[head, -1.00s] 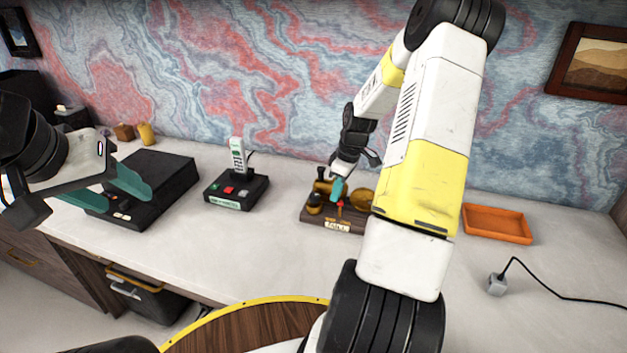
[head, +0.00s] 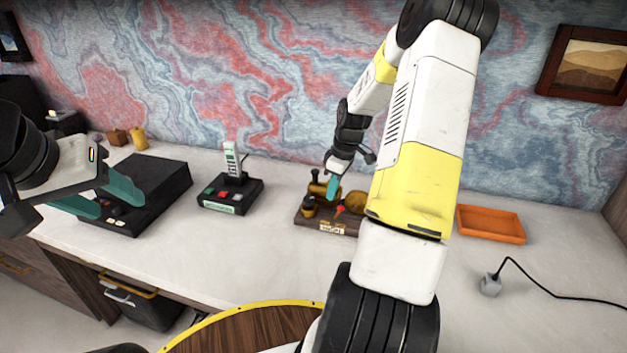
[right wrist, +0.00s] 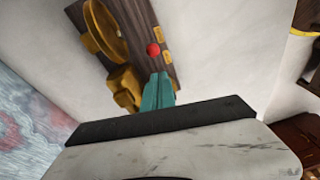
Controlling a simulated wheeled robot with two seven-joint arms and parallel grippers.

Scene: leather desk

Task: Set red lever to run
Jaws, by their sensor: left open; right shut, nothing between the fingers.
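The red lever (head: 340,209) is on the dark wooden base (head: 310,221) of a brass engine model (head: 330,189), partly hidden by my right arm. Its round red knob (right wrist: 153,49) shows in the right wrist view, close to two small tan plates along the base edge. I cannot read the plates, nor tell which setting the lever is at. My right gripper (head: 331,190) is shut and empty above the base. Its teal fingertips (right wrist: 158,76) are just short of the knob in the wrist picture; contact is unclear. My left gripper (head: 98,198) is open and empty at the left.
A black box (head: 150,180) is by my left gripper. A cordless phone (head: 233,160) stands on a black base with coloured buttons. An orange tray (head: 490,224) and a grey block with a cable (head: 490,285) are at the right. The front middle desk is clear.

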